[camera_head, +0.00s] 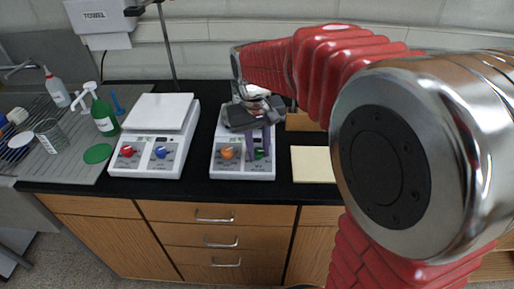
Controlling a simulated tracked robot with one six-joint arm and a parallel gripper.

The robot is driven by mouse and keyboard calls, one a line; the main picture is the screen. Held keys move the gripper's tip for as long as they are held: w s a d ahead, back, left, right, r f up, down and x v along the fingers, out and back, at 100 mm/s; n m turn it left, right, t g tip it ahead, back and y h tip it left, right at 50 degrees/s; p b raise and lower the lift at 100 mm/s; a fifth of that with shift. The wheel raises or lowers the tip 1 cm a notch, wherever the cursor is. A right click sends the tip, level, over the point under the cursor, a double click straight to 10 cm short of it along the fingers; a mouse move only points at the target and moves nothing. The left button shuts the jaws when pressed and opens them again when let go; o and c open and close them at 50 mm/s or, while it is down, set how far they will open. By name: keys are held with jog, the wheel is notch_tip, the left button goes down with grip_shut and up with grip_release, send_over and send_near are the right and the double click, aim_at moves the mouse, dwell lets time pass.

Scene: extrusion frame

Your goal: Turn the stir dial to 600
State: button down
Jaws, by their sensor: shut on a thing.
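A white hotplate stirrer (231,169) stands on the black bench. Its front panel carries an orange dial (227,152) on the left and a green dial (259,154) on the right. My gripper (258,149) reaches down from above, with its purple fingers on either side of the green dial, shut on it. The fingers and gripper body hide part of the dial and much of the unit's top. The dial markings are too small to read, so I cannot tell the setting or which dial is for stirring.
A second white unit (143,167) with red and blue dials stands to the left. A green bottle (104,118) and other labware sit on the grey drainboard (75,165). A cream pad (314,165) lies to the right. My arm covers much of the right side.

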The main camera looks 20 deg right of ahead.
jog(key=m, duration=0.4)
jog(key=shift+m+y, duration=0.3)
jog(key=shift+y, duration=0.1)
jog(key=m, duration=0.4)
jog(key=shift+m+y, duration=0.3)
jog(key=m+t, duration=0.1)
jog(key=m, duration=0.3)
jog(key=shift+a+r, duration=0.1)
jog(key=shift+w+m+t, duration=0.1)
jog(key=shift+m+t, duration=0.3)
jog(key=shift+m, duration=2.1)
jog(key=c, duration=1.5)
grip_release()
jog(key=v, duration=1.3)
jog(key=shift+d+r, duration=0.3)
